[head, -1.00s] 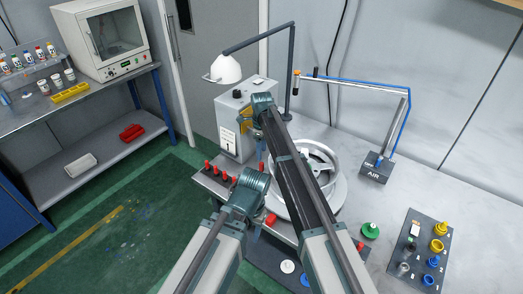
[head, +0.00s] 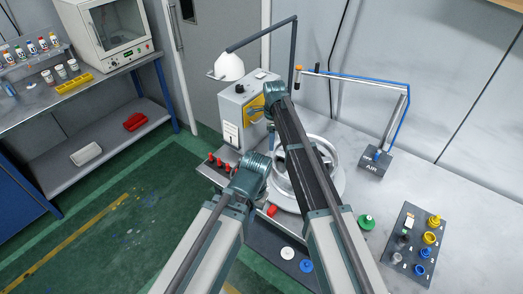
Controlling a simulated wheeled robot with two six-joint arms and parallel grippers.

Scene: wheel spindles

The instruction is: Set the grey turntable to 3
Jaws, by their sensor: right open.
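The grey turntable (head: 338,187) is a round pale disc on the bench with a silver spoked wheel (head: 326,148) over it. My right arm crosses in front of it and hides its middle. No number on it is readable. My right gripper (head: 257,111) is open, beyond the turntable, in front of the yellow panel (head: 250,102) on the grey control box (head: 231,112). I cannot tell whether it touches the panel. My left arm is bent at the turntable's near left side, and its gripper is hidden.
A white lamp (head: 229,67) overhangs the box. Red pegs (head: 219,162) stand left of the turntable. A blue-lined air arm (head: 376,160) stands at the right. A dark board (head: 409,235) holds yellow and blue parts.

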